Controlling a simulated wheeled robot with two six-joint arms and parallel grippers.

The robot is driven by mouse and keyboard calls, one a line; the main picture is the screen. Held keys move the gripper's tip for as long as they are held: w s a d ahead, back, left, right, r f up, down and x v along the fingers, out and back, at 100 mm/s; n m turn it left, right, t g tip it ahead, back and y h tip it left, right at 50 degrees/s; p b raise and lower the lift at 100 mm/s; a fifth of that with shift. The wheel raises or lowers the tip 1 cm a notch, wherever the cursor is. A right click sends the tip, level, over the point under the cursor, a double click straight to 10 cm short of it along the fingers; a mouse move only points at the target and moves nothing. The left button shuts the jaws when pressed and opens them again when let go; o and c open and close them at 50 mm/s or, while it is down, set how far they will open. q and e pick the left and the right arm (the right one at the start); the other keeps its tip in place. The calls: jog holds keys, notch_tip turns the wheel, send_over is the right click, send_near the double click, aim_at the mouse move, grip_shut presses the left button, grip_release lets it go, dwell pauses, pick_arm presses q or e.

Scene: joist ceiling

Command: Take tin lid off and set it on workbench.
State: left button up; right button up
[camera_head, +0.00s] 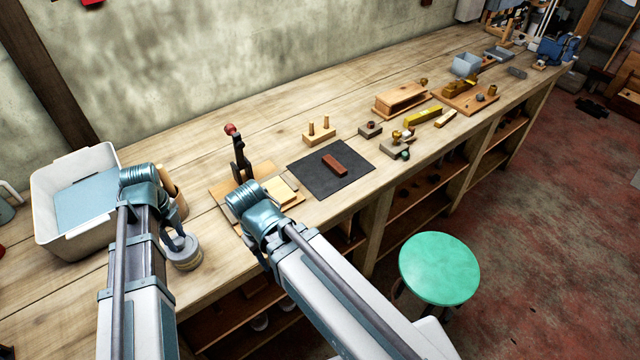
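A round, pale grey tin (186,262) stands on the wooden workbench (225,278), near its front edge at the left. My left gripper (180,243) is right at the top of the tin, its dark fingers pointing down and partly covering it. The lid and the fingertips overlap in this view, so I cannot tell whether the fingers grip the lid. The lid appears to be on the tin.
A grey-white tub (75,243) stands left of the tin. A board with an upright red-knobbed clamp (240,155) is behind my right wrist. A black mat (318,185) carries a reddish-brown block (334,165). A green stool (439,268) stands in front.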

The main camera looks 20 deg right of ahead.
aim_at(177, 241)
pick_arm(q)
grip_shut()
jog(key=shift+r, duration=0.15)
notch_tip(177, 241, up, 7)
jog(key=p, duration=0.7)
jog(key=shift+f, duration=0.3)
